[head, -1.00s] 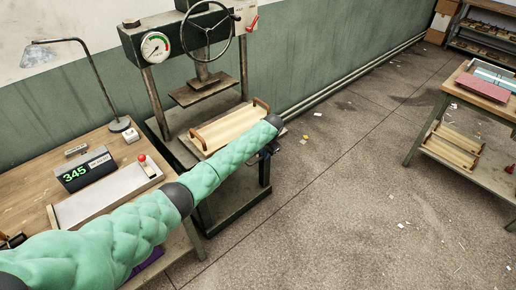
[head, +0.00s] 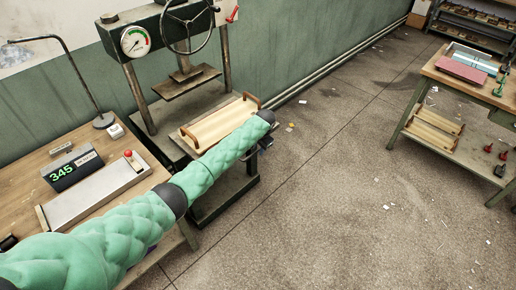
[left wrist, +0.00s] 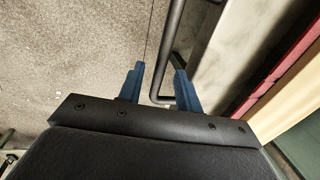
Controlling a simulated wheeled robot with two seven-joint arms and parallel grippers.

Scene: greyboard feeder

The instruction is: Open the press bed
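The press (head: 185,78) stands against the wall, with a handwheel (head: 187,22) and a dark upper plate (head: 186,82). Its lower bed (head: 162,147) bears a pale wooden board with two end handles (head: 218,124). My left arm reaches across the bed's front, and its gripper (head: 264,141) is at the bed's right front, mostly hidden behind the arm. In the left wrist view the blue fingers (left wrist: 159,69) are apart, with a dark bent bar handle (left wrist: 171,45) between them. Whether they touch it I cannot tell. My right gripper is out of view.
A wooden bench (head: 28,168) at left holds a lamp (head: 75,70), a display reading 345 (head: 73,170) and a flat grey tray (head: 95,193). A table with a lower shelf (head: 450,72) stands at right. The floor between is open, with small scraps.

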